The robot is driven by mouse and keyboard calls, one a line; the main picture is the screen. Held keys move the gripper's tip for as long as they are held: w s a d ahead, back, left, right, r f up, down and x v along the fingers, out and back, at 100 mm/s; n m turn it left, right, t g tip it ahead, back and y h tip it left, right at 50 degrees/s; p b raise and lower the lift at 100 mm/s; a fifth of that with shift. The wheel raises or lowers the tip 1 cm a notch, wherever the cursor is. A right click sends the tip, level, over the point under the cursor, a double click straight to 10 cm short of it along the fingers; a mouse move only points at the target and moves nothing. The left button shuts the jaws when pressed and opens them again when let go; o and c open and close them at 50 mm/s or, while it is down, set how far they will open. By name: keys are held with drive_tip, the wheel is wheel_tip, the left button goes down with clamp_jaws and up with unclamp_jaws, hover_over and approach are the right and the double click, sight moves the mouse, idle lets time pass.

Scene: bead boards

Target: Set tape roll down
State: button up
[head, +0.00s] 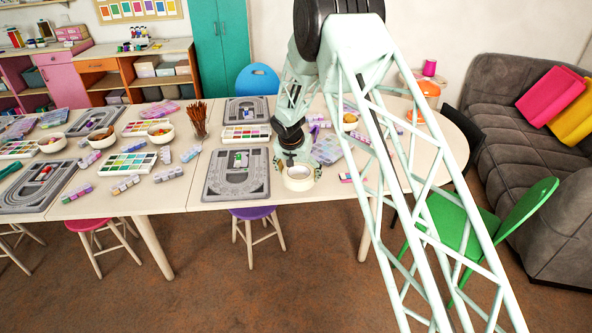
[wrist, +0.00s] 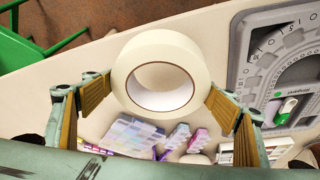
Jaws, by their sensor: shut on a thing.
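The tape roll (wrist: 194,55) is a wide cream-white ring with a hollow middle. In the wrist view it sits between the two ribbed finger pads of my gripper (wrist: 160,97), which press on its left and right sides. In the head view the tape roll (head: 298,176) is at my gripper (head: 298,172), over the table's front part, right of the near grey bead board. I cannot tell whether its underside touches the table.
The grey bead board (head: 237,188) lies just left of the roll, with small coloured pieces on it. A clear divided box (head: 327,151) and loose tubes lie behind and right. Bare white tabletop (head: 325,189) shows around the front edge. A green chair (head: 455,222) stands at the right.

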hover_over(296, 176)
drive_tip(key=shift+f, duration=0.4)
idle(0.4)
drive_tip(key=shift+f+b, duration=0.3)
drive_tip(key=shift+f, duration=1.45)
drive_tip(key=shift+f, duration=0.2)
drive_tip(key=o, duration=0.9)
drive_tip(key=shift+r, duration=0.25)
